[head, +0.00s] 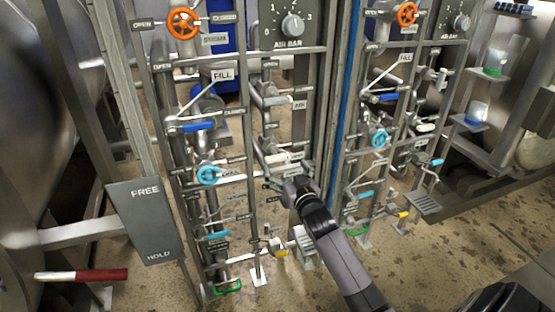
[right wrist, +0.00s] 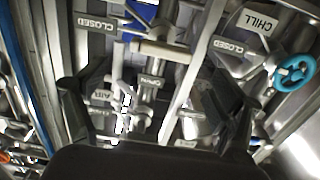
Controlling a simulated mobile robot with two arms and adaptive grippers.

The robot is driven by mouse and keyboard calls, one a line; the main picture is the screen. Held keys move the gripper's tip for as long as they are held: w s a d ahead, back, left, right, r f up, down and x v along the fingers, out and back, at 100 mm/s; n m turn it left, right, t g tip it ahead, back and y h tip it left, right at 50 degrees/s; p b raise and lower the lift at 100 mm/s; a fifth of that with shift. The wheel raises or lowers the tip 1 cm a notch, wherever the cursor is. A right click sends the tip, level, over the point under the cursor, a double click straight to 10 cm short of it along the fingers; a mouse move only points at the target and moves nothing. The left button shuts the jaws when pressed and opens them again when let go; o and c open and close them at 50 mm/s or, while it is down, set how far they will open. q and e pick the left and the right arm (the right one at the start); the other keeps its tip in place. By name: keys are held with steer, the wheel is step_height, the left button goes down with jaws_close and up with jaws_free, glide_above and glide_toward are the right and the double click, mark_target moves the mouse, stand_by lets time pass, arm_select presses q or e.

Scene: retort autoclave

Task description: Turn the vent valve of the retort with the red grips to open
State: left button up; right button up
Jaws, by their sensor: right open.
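A handle with a red grip (head: 100,275) sticks out at the lower left of the head view, by the left retort. On the left pipe panel, a pale lever (head: 284,158) lies nearly level just above my right gripper (head: 279,180). I cannot read a vent label by it. My right gripper is open and empty, in front of the panel's lower right part. My left gripper is not in view.
A blue wheel (head: 208,175), an orange wheel (head: 184,23) and several thin pipes crowd around. A grey FREE/HOLD plate (head: 147,220) stands at the left. A similar panel with a blue wheel (head: 379,138) stands to the right.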

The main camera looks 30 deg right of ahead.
mark_target(279, 158)
steer(key=b+x, duration=0.1)
steer(key=x, duration=0.6)
steer(key=shift+a, duration=0.1)
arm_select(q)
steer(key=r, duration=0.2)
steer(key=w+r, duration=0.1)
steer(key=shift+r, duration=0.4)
arm_select(e)
steer(key=shift+s, duration=0.1)
steer(key=shift+c, duration=0.4)
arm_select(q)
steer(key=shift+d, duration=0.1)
arm_select(e)
steer(key=c, duration=1.1)
